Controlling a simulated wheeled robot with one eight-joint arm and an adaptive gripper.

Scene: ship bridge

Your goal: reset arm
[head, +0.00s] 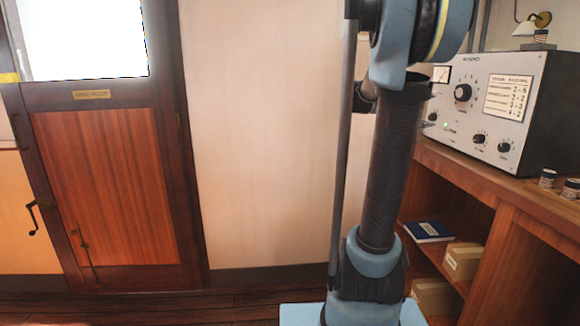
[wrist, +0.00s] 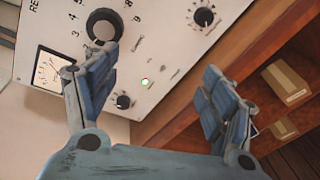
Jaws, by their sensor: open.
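My gripper (wrist: 160,95) shows in the wrist view with its two blue-grey fingers spread wide apart and nothing between them. It faces the grey control panel (wrist: 165,40), which has black knobs, a dial gauge and a small green light. How far the fingertips are from the panel I cannot tell. In the head view my arm (head: 390,165) stands upright in front of the pale wall, and the gripper itself is out of the frame. The same control panel (head: 480,110) sits on the wooden counter at the right.
The wooden counter (head: 470,170) has open shelves with a blue book (head: 428,231) and cardboard boxes (head: 462,261). Small striped cylinders (head: 548,178) stand near the panel. A wooden door (head: 105,185) with a bright window is at the left. The pale wall (head: 262,140) between is bare.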

